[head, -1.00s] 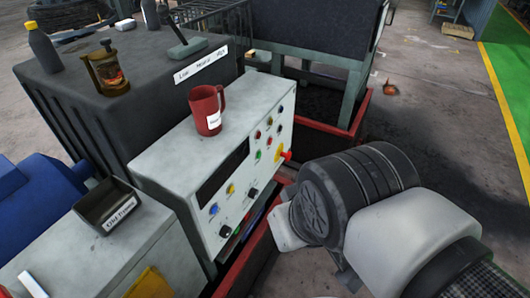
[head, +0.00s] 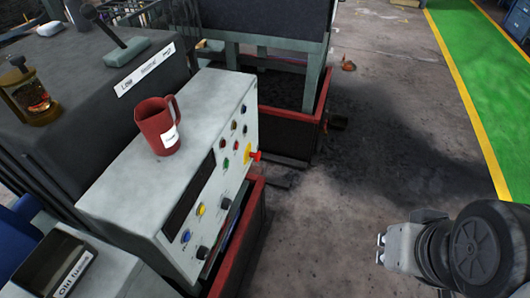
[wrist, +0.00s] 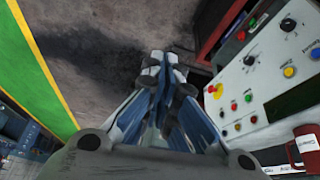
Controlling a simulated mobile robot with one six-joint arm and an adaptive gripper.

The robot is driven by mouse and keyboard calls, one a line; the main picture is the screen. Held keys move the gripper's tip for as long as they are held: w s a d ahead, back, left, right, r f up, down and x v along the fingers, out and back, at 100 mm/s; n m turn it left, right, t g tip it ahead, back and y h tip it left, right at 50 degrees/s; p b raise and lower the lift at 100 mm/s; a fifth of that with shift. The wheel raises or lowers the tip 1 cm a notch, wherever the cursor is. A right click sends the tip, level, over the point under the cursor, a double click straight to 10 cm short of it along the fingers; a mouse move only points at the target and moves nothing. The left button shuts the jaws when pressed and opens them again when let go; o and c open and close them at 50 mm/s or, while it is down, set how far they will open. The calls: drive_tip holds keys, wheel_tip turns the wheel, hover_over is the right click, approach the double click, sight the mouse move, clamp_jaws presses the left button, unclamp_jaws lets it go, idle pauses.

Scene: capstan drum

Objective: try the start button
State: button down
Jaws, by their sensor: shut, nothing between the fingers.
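A pale control panel box (head: 190,165) stands at the left of the head view, its sloped face carrying several coloured buttons, black knobs and a dark display slot. A small green button (head: 226,163) sits near a red one, by a large red mushroom button on a yellow base (head: 254,156). The labels are too small to read, so I cannot tell which is start. My gripper (head: 381,247) is shut and empty, well to the right of the panel over open floor. In the wrist view the shut fingers (wrist: 163,65) point away, with the panel (wrist: 265,70) to their right.
A red mug (head: 157,128) stands on top of the panel box. A dark cabinet (head: 110,90) with a lever and jar is behind it. A red-edged trough (head: 290,135) lies behind. Floor between gripper and panel is clear.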

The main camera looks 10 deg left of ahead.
sight(227, 164)
drive_tip(key=shift+d, duration=0.1)
drive_tip(key=w+a+f+m+t+y+p, duration=0.1)
drive_tip(key=w+a+f+m+t, duration=0.15)
drive_tip(key=w, duration=1.05)
drive_tip(key=w+a+f+m+t+p, duration=0.1)
drive_tip(key=w+a+f, duration=0.3)
drive_tip(key=w, duration=0.8)
drive_tip(key=w+a+f+m+y, duration=0.2)
drive_tip(key=a+f+y, duration=0.6)
drive_tip(key=a+f, duration=0.7)
drive_tip(key=a+m, duration=0.1)
drive_tip(key=a, duration=0.3)
drive_tip(key=shift+w+g+p, duration=0.3)
drive_tip(key=shift+g, duration=0.05)
drive_tip(key=shift+f, duration=0.15)
drive_tip(key=a+b, duration=0.1)
drive_tip(key=a, duration=0.7)
drive_tip(key=shift+w+a, duration=0.35)
drive_tip(key=shift+w, duration=0.05)
